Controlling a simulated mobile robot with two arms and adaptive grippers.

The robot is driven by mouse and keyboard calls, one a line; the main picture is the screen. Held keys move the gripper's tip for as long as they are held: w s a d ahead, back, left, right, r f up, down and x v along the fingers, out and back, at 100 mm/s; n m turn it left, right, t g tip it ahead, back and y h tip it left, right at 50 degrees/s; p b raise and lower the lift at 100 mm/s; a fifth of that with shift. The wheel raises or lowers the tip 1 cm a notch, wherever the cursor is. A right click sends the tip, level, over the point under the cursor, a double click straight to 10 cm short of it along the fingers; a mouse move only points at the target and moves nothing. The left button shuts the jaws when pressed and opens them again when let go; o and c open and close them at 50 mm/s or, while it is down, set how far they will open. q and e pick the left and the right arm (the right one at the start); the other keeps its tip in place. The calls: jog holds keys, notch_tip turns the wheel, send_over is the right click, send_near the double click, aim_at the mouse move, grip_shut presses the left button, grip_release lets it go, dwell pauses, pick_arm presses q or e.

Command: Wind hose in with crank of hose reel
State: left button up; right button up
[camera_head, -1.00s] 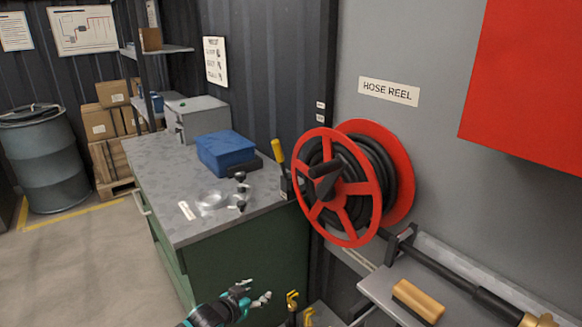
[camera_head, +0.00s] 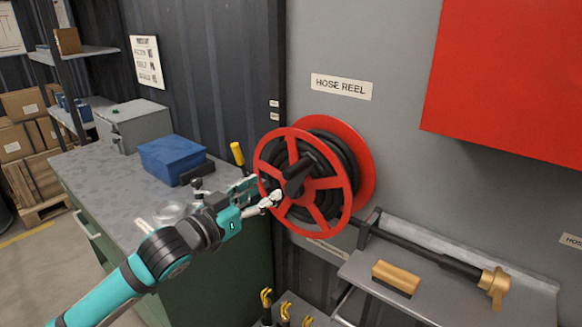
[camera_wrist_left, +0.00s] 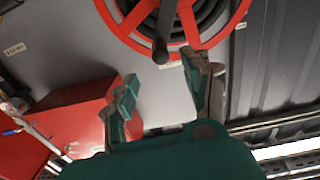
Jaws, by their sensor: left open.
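The hose reel (camera_head: 365,165) is on the grey wall, with two red discs and black hose (camera_head: 325,150) wound between them. Its black crank (camera_head: 297,178) sticks out from the hub of the front wheel. My left gripper (camera_head: 264,192) is at the left side of the front wheel, its fingers pointing toward the crank. In the left wrist view the gripper (camera_wrist_left: 160,82) is open and empty. The crank's dark handle (camera_wrist_left: 160,50) shows ahead, near the gap between the fingertips; contact cannot be told. My right gripper is not in view.
A green workbench (camera_head: 105,180) with a blue box (camera_head: 172,158) stands at left. A yellow-handled lever (camera_head: 237,153) is close to the reel's left. A shelf (camera_head: 350,268) with a brass nozzle (camera_head: 494,284) is below right. A red cabinet (camera_head: 510,90) hangs upper right.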

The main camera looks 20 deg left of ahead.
aim_at(285, 177)
pick_arm(q)
jog(key=p+x, duration=0.2)
jog(key=x, duration=0.8)
jog(key=shift+w+d+f+p, duration=0.1)
jog(key=shift+w+p, duration=0.2)
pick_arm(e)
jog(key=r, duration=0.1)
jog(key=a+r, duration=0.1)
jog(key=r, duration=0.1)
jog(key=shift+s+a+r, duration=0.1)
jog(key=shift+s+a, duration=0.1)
pick_arm(q)
jog(key=shift+c, duration=1)
grip_shut()
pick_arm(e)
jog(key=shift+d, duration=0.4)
